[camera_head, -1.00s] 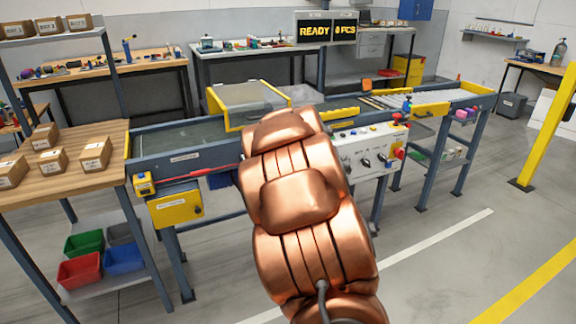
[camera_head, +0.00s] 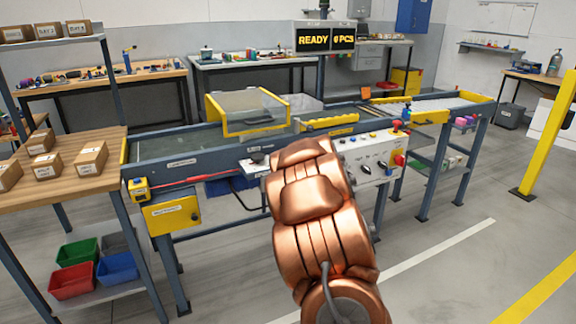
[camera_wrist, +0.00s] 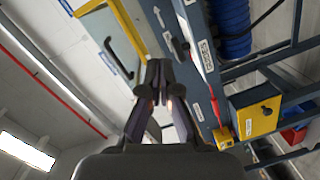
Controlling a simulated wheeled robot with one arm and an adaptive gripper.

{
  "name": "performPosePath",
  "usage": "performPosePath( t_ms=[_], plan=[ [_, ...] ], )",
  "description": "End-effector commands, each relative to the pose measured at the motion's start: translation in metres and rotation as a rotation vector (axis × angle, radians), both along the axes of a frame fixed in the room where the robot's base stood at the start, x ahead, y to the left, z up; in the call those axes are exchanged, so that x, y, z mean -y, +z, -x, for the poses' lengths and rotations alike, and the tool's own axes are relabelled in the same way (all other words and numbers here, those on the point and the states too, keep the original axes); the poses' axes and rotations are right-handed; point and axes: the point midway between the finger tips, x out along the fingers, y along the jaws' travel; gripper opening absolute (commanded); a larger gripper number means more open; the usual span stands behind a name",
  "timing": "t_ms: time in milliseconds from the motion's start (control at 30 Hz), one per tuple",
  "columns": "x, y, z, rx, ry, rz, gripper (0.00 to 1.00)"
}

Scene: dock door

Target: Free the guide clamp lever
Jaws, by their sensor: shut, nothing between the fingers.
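My gripper (camera_wrist: 158,68) shows in the wrist view with its dark fingers shut together and nothing between them. It is in front of the conveyor's side, between the black handle (camera_wrist: 119,58) of the yellow-framed cover and the red cord (camera_wrist: 207,62). In the head view my copper arm hides the gripper and part of the conveyor's front (camera_head: 185,165). I cannot pick out the guide clamp lever with certainty. A small dark part on a pale plate (camera_head: 253,166) shows just left of my arm.
The yellow-framed cover (camera_head: 247,131) stands raised on the conveyor. The control panel (camera_head: 375,160), with knobs and a red button, is right of my arm. A yellow box (camera_head: 172,212) hangs at left, beside a wooden bench (camera_head: 60,192) with cartons. Open floor lies in front.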

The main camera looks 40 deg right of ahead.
Motion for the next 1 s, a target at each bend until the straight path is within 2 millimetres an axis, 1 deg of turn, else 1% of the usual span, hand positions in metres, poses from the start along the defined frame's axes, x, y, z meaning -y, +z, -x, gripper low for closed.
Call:
performPosePath(
  t_ms=[267, 400, 533, 767, 900, 1000],
  plan=[
    [0.013, -0.005, -0.031, 0.0, 0.0, -0.002, 0.0],
    [0.02, -0.004, -0.047, 0.003, 0.001, 0.0, 0.0],
    [0.026, -0.009, -0.06, -0.001, 0.0, -0.003, 0.0],
    [0.036, -0.01, -0.084, -0.001, -0.001, -0.001, 0.0],
    [0.054, -0.018, -0.08, -0.002, -0.003, -0.003, 0.0],
    [0.062, -0.021, -0.079, -0.001, -0.002, -0.002, 0.0]
  ],
)
